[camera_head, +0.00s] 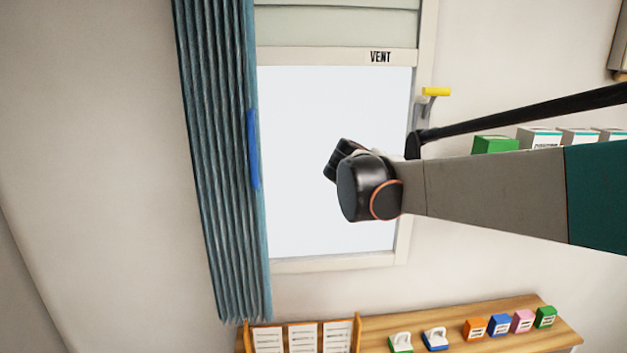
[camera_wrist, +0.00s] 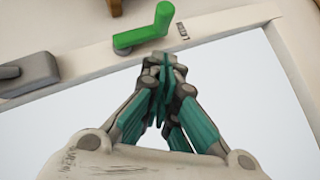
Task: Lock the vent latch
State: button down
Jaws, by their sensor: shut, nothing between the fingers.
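The window (camera_head: 335,160) has a pale frame, with a slatted panel above marked VENT (camera_head: 380,57). A yellow-handled latch (camera_head: 436,92) with a grey base sits on the frame's right side. In the wrist view a green lever handle (camera_wrist: 145,32) is mounted on the frame, next to a small marked label (camera_wrist: 183,31). The green handle does not show in the head view. My gripper (camera_head: 344,158) is in front of the pane. In the wrist view its teal fingers (camera_wrist: 163,66) are shut and empty, with their tips appearing just below the green handle; contact cannot be told.
A blue curtain (camera_head: 218,150) hangs along the window's left side. A wooden shelf (camera_head: 450,342) below carries small coloured boxes and card holders. More boxes (camera_head: 540,138) stand at the right, partly behind my arm. A grey block (camera_wrist: 32,75) sits on the frame in the wrist view.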

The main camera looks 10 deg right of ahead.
jog(key=shift+a+v, duration=0.25)
jog(key=shift+v, duration=4.9)
jog(key=s+d+f+m+g+y+b, duration=0.1)
jog(key=s+d+f+y+b, duration=0.1)
jog(key=s+f+b, duration=0.65)
jog(key=s+d+f+m+g+y+b, duration=0.1)
jog(key=s+d+f+y+b, duration=0.3)
jog(key=f, duration=0.8)
jog(key=s+a+f+m+y+b, duration=0.1)
jog(key=s+a+f+b, duration=0.2)
jog(key=f, duration=0.8)
jog(key=s+a+f+m+y+b, duration=0.2)
jog(key=s+f+b, duration=0.5)
jog(key=s+f, duration=0.4)
jog(key=shift+s+a+f+g, duration=0.35)
jog(key=shift+s+a+g, duration=0.1)
jog(key=shift+a, duration=0.45)
